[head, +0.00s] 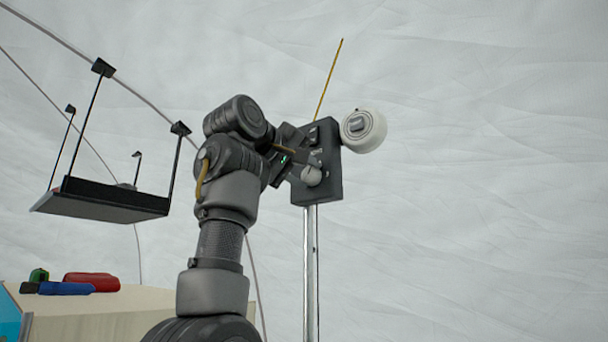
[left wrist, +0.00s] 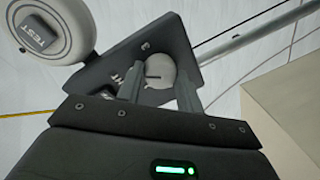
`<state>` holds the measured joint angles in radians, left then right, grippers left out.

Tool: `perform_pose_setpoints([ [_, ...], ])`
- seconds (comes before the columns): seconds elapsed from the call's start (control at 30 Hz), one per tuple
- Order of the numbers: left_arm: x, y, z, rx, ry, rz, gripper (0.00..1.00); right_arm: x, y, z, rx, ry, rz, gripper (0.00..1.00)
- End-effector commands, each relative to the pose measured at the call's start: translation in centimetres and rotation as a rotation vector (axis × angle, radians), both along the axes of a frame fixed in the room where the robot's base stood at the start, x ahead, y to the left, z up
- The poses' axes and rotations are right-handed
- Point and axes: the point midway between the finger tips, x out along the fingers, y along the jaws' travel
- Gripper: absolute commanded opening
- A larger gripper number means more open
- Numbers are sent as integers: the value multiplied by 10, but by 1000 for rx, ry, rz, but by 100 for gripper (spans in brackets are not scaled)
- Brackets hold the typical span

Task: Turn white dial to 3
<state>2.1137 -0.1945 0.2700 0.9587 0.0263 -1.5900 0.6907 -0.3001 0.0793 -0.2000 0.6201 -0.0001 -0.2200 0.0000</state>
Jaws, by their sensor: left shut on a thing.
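The white dial (head: 311,176) is on the front of a dark box (head: 325,190) mounted on a metal pole. In the left wrist view the dial (left wrist: 159,70) shows a dark pointer line, with part of its edges hidden by my fingers. My left gripper (head: 300,168) reaches the box from the left. In the left wrist view its two fingers (left wrist: 160,88) are on either side of the dial, shut on it. A "3" mark shows on the box above the dial in that view. My right gripper is not in view.
A round white unit with a TEST button (head: 362,130) sits at the box's upper right. A hanging black shelf (head: 105,200) is at the left. Red and blue items (head: 92,281) lie on a pale surface at lower left. The right side is open before the tent wall.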

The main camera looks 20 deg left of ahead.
Motion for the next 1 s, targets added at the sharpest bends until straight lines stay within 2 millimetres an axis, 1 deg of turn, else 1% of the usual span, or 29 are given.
perform_pose_setpoints([
  [0.03,1,-1,-4,41,-9,0,14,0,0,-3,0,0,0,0],
  [0.6,1,-1,-7,544,-206,-3,14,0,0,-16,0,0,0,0],
  [0.8,2,-1,-8,702,-268,-3,14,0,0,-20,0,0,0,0],
  [1.0,2,-1,-8,825,-317,-3,14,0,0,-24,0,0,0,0],
])
